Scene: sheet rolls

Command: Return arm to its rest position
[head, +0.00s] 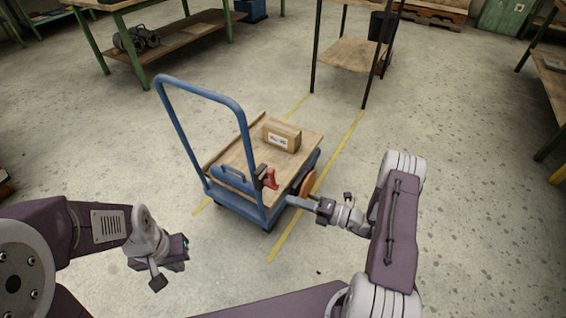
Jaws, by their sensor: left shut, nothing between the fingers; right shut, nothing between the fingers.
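My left arm comes in from the lower left, and its gripper (158,278) hangs low over bare floor, shut and empty. My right arm reaches in from the lower right and bends at the elbow. Its gripper (292,201) points left, shut and empty, at the near right edge of a blue cart (240,204) in the picture. I cannot tell whether it touches the cart.
The cart has a tall blue handle, and a cardboard box (281,136) and a red item (270,178) on its wooden deck. A workbench (190,40) stands behind left, a shelf stand (352,55) behind right. Yellow lines (318,185) mark the floor. Open floor lies right.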

